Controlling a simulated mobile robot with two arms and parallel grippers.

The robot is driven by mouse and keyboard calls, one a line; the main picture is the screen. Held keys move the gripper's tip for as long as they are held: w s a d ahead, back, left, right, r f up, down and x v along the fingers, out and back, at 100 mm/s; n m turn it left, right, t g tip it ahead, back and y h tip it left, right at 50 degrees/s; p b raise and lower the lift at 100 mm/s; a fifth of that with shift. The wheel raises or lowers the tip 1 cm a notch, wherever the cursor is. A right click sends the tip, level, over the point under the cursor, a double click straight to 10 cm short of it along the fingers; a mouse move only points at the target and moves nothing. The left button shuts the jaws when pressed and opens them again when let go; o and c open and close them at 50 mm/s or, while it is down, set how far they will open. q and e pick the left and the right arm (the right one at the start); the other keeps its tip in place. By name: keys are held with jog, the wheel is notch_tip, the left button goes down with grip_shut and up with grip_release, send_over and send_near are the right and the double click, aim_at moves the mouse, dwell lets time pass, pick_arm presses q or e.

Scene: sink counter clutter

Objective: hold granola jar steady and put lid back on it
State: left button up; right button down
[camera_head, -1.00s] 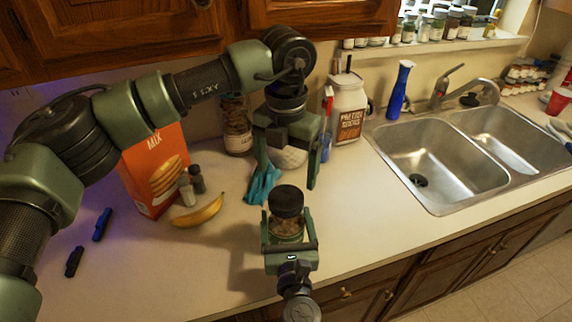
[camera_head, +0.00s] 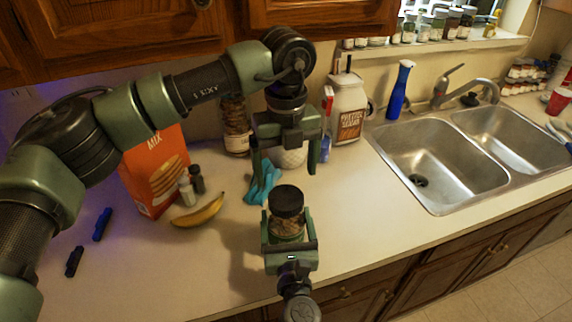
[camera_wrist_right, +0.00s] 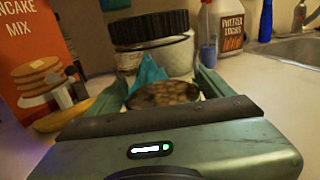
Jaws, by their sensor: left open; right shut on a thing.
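The granola jar (camera_head: 286,228) is a small clear jar of brown granola, upright near the counter's front edge. Its black lid (camera_head: 287,201) sits on top; how tightly cannot be told. My right gripper (camera_head: 288,240) is shut around the jar's body from the front. In the right wrist view the granola jar (camera_wrist_right: 163,94) is between the fingers, with the black lid (camera_wrist_right: 150,27) above. My left gripper (camera_head: 284,168) is open and empty, fingers pointing down, above and behind the jar, apart from the lid.
Behind the jar lie a blue cloth (camera_head: 262,184) and a banana (camera_head: 198,211). An orange pancake mix box (camera_head: 154,180), small shakers (camera_head: 187,191) and a white pretzel jar (camera_head: 347,108) stand farther back. The sink (camera_head: 440,165) is right. Counter between jar and sink is clear.

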aim_at(286, 197)
pick_arm(q)
notch_tip(286, 197, down, 8)
jog(key=shift+r, duration=0.25)
jog(key=c, duration=1.5)
jog(key=m, duration=0.5)
jog(key=shift+m, duration=0.4)
jog(key=m, duration=1.1)
jog(key=shift+m, duration=0.4)
jog(key=m, duration=0.6)
jog(key=shift+m, duration=0.4)
jog(key=o, duration=1.6)
jog(key=shift+c, duration=0.2)
